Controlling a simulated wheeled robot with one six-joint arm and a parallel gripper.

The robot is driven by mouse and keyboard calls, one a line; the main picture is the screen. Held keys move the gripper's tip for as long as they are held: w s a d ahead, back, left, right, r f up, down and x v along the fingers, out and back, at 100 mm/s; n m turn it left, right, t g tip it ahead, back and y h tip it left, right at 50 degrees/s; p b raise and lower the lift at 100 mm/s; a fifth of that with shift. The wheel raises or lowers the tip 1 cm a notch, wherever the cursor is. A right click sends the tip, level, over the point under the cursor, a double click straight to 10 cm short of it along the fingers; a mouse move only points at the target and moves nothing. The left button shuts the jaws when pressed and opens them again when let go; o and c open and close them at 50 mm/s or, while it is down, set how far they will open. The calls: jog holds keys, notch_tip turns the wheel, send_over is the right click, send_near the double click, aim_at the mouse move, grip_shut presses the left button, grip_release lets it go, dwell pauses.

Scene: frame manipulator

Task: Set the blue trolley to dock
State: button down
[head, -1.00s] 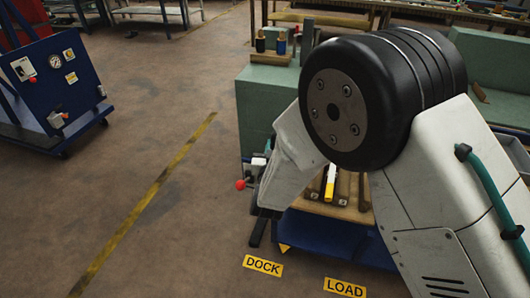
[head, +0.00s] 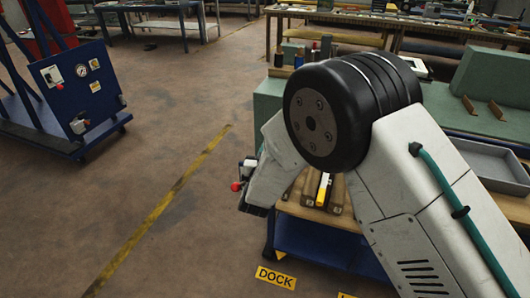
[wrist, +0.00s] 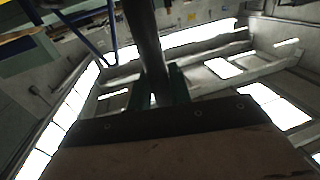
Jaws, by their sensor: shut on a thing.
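The blue trolley (head: 330,245) stands at the lower middle of the head view, behind my arm. Its blue base and wooden top show, with brown blocks and a yellow-and-white piece (head: 322,190) on top. A yellow DOCK label (head: 275,277) lies on the floor at its front left corner. My gripper (head: 253,208) is at the trolley's left side, mostly hidden by my forearm. In the wrist view my gripper (wrist: 155,97) is shut around a dark bar (wrist: 146,40), seemingly the trolley's handle. The contact is dim and partly hidden.
A red knob (head: 236,186) shows beside my gripper. A second blue cart with a gauge panel (head: 80,85) stands at the left. A green bench (head: 490,85) is behind and right. Floor left of the yellow line (head: 165,205) is open.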

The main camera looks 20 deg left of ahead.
jog(key=shift+a+r, duration=0.25)
jog(key=c, duration=1.3)
grip_release()
jog(key=shift+a+f, duration=0.1)
jog(key=shift+c, duration=0.2)
jog(key=v, duration=0.7)
jog(key=shift+s+d, duration=0.2)
jog(key=shift+s, duration=0.15)
